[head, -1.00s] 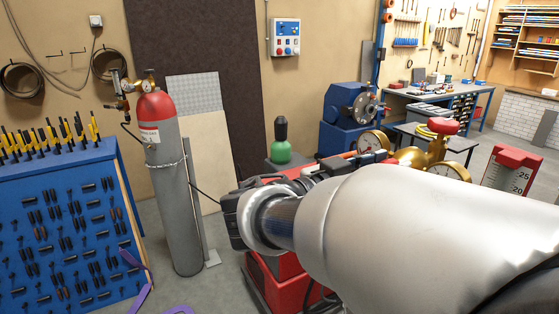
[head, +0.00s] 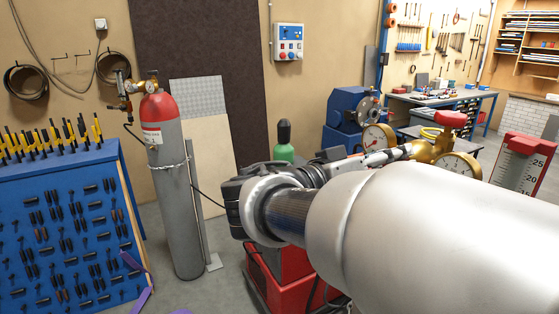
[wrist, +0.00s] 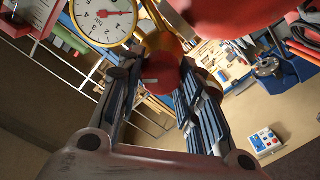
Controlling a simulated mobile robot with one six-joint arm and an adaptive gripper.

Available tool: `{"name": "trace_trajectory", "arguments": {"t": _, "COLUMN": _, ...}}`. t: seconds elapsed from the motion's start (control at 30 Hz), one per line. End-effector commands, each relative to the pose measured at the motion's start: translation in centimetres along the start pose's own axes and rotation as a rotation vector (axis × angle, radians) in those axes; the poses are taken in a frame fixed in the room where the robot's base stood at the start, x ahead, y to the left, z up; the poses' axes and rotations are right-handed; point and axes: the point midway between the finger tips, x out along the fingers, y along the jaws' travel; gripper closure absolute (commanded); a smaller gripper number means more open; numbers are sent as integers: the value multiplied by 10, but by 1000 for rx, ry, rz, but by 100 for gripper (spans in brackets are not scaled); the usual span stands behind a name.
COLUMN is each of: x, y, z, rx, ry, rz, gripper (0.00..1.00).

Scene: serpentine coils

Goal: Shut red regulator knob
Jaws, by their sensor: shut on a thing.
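The brass regulator (head: 430,149) stands at right of centre in the head view, with a round gauge on either side. A red cap (head: 451,118) sits on top of it. My gripper (head: 392,156) reaches the regulator from the left, largely behind my own arm. In the wrist view, my two dark fingers (wrist: 163,72) close from both sides on a rounded red knob (wrist: 162,76) in front of brass. A white-faced gauge (wrist: 103,18) is beside it. A large red shape (wrist: 235,14) fills the top right, close to the camera; I cannot tell what it is.
A grey cylinder with a red top (head: 176,200) stands at left, beside a blue tool rack (head: 65,220). A red cabinet (head: 290,280) is below my wrist. A red-topped scale block (head: 522,165) stands at right, and a workbench (head: 440,97) is behind.

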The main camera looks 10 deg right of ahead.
Motion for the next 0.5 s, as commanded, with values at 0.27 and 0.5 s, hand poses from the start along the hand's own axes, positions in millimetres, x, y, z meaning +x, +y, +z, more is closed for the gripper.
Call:
{"name": "trace_trajectory", "arguments": {"t": 0.27, "x": 0, "y": -1, "z": 0, "rx": -264, "ry": -1, "rz": 0, "gripper": 91}}
{"name": "trace_trajectory", "arguments": {"t": 0.5, "x": 0, "y": -2, "z": 0, "rx": -481, "ry": -1, "rz": 0, "gripper": 91}}
